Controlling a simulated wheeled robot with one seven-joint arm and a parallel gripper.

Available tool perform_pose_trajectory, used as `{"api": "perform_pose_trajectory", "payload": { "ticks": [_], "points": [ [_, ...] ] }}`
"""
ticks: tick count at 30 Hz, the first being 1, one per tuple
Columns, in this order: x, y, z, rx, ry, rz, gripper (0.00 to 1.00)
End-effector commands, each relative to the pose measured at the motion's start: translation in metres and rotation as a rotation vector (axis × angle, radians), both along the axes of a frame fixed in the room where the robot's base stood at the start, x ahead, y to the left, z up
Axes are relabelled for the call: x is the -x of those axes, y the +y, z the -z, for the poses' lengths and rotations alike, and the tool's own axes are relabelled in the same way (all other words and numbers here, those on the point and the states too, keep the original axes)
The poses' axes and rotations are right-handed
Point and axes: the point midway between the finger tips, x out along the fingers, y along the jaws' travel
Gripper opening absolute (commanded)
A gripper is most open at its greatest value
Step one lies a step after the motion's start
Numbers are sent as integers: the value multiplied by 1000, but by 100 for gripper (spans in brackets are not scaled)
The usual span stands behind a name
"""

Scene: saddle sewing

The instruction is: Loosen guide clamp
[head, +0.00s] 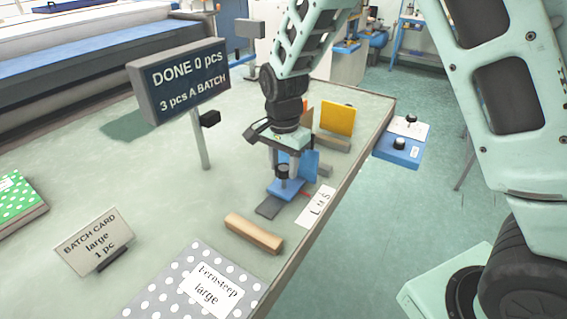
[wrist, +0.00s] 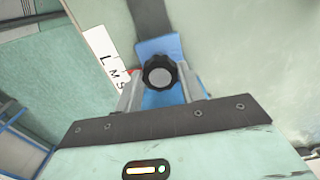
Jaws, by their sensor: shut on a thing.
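The guide clamp is a blue block (head: 285,189) with a black knob (head: 283,171) on top, standing on a dark rail (head: 268,208) near the table's right edge. In the wrist view the black lobed knob (wrist: 159,72) sits between my two grey fingers, with the blue block (wrist: 160,46) behind it. My gripper (wrist: 160,85) comes down from above and is shut on the knob. A white scale strip marked L, M, S (head: 317,205) lies beside the clamp. A red pointer (wrist: 131,71) shows at the block's side.
A wooden bar (head: 254,233) and a dotted "Fernsteep large" booklet (head: 195,284) lie in front of the clamp. A batch card reading "large 1 pc" (head: 95,242) stands at left. A sign reading "DONE 0 pcs" (head: 182,80) stands behind. A yellow panel (head: 337,119) is beyond my gripper.

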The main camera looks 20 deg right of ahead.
Motion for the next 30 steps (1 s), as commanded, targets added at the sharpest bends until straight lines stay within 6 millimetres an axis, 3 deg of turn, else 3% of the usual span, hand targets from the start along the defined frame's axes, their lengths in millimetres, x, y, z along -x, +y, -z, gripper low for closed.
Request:
{"api": "perform_pose_trajectory", "payload": {
  "ticks": [15,30],
  "points": [
    [0,0,-1,-1,-1,-409,16],
    [0,0,-1,-1,-2,-571,16]
  ]
}}
